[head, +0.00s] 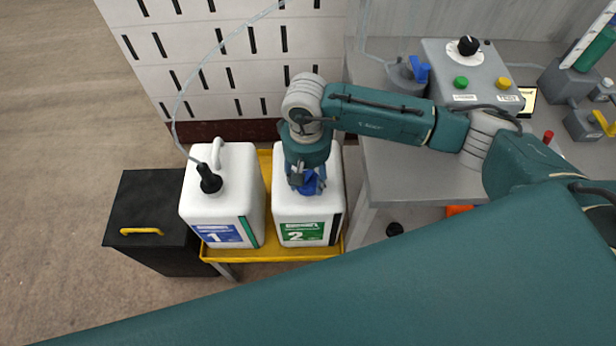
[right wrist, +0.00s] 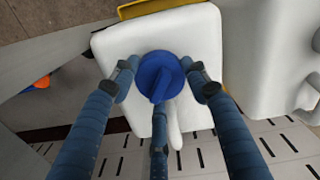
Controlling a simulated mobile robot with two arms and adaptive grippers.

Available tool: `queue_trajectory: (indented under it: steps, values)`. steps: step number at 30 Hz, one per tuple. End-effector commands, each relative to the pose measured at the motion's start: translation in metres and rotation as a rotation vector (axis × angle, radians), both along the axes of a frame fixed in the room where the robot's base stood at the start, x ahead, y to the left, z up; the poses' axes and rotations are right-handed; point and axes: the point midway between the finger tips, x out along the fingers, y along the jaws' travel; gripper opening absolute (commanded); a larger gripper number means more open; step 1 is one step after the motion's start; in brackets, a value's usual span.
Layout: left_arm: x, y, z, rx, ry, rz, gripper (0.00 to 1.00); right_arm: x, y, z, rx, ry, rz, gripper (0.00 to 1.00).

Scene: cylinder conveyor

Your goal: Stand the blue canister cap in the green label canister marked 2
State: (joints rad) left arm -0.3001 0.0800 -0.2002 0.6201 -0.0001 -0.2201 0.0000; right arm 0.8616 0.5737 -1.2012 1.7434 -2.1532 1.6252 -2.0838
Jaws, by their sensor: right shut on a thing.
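The white canister with the green label marked 2 (head: 290,209) stands upright at the right of a yellow tray. My right gripper (head: 307,181) points down over its top and is shut on the blue canister cap (head: 313,188). In the right wrist view the blue cap (right wrist: 160,77) sits between my three fingers, with its raised grip rib visible. The white canister top (right wrist: 205,40) is right behind it. The cap is at the canister's top; the opening is hidden, and I cannot tell whether the cap touches it. My left gripper is not in view.
A white canister marked 1 (head: 215,215) with a black cap and tube stands close on the left. The yellow tray (head: 270,254) holds both. A black box (head: 150,215) stands further left. A grey bench (head: 400,180) with a control box (head: 470,75) is to the right.

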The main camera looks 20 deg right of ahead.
Motion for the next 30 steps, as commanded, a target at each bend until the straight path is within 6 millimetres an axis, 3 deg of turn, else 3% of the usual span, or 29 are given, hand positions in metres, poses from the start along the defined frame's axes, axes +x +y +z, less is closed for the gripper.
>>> queue_trajectory:
  steps: [9,10,13,23,30]
  values:
    - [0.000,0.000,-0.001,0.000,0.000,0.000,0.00,0.000,0.000,0.000,-0.001,0.000,0.000,0.16]
    - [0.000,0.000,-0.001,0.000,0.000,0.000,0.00,0.000,0.000,0.000,-0.001,0.000,-0.001,0.47]
    - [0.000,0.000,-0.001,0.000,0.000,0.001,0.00,0.000,0.000,0.000,-0.001,0.000,-0.001,0.67]
    - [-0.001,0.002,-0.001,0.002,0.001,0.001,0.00,0.001,0.000,0.002,-0.001,-0.001,-0.001,0.67]
    - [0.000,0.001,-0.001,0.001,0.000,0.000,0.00,0.002,0.000,0.036,-0.001,-0.006,0.000,0.67]
